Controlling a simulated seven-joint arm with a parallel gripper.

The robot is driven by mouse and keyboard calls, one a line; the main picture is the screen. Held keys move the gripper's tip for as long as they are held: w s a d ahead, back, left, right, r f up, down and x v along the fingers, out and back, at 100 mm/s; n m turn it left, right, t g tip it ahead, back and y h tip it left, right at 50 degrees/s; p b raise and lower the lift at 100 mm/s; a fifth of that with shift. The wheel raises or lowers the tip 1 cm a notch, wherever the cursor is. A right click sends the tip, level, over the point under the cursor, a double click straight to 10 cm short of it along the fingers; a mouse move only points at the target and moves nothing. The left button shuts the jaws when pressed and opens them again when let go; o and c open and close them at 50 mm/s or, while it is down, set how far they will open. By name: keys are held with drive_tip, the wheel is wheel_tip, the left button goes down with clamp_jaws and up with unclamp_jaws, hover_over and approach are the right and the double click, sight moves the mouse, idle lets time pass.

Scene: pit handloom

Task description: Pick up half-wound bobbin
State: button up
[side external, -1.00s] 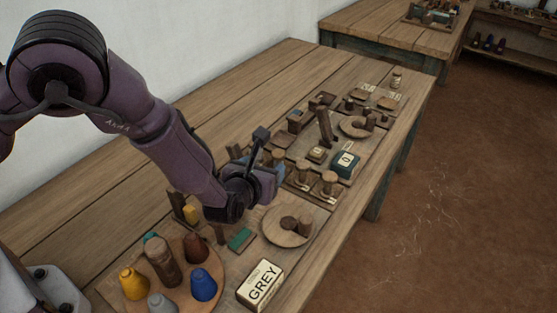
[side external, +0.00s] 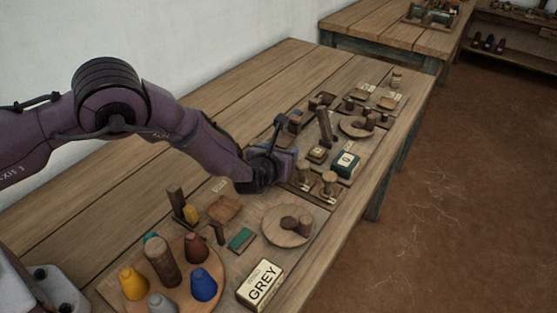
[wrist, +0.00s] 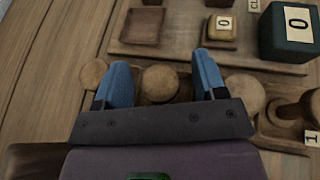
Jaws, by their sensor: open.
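My gripper (side external: 284,164) is over the middle of the bench in the side view. In the wrist view my gripper (wrist: 163,76) has its two blue fingers spread apart. A round wooden top (wrist: 160,84) shows between them, with a gap visible on its sides; I cannot tell how far below it is. Similar round tops sit left (wrist: 93,73) and right (wrist: 244,93) of the fingers. In the side view two upright bobbin-like wooden pieces (side external: 303,172) (side external: 329,183) stand just right of my gripper. I cannot tell which piece is the half-wound bobbin.
A dark green block marked 0 (side external: 345,165) stands close by on the right, also in the wrist view (wrist: 290,32). A small wooden block (wrist: 222,28) is ahead. A round plate (side external: 287,236), GREY box (side external: 261,285) and coloured cones (side external: 204,284) are in front.

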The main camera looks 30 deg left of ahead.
drive_tip(key=c, duration=1)
drive_tip(key=shift+r, duration=0.15)
